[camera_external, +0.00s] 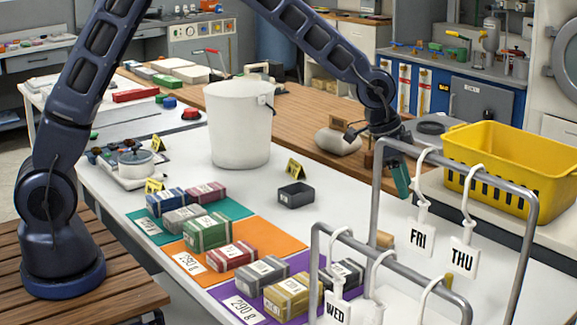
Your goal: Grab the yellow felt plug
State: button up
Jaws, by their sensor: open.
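A small yellow piece (447,281), perhaps the yellow felt plug, shows low on the right of the white table, partly hidden by the grey rail rack. It is too small to be sure what it is. My gripper (402,182), with teal fingers, hangs above the table's right side, behind the rack's tall rail. It is open and apart from the yellow piece, which lies lower and to the right in the picture. I see nothing between the fingers.
The grey rack (455,165) with hanging day tags stands in front of my gripper. A tan cylinder (386,240) lies near it.

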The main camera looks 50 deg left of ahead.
jog(key=m, duration=0.2)
send_near(448, 274)
jog(key=shift+g+h, duration=0.4)
jog(key=shift+w+a+x, duration=0.1)
jog(key=shift+w+x, duration=0.05)
jog(key=shift+x, duration=1.7)
jog(key=shift+w+a+x, duration=0.1)
jog(key=shift+x, duration=1.75)
jog(key=shift+w+a+x, duration=0.1)
jog(key=shift+w+x, duration=0.05)
jog(key=shift+x, duration=1.7)
grip_shut()
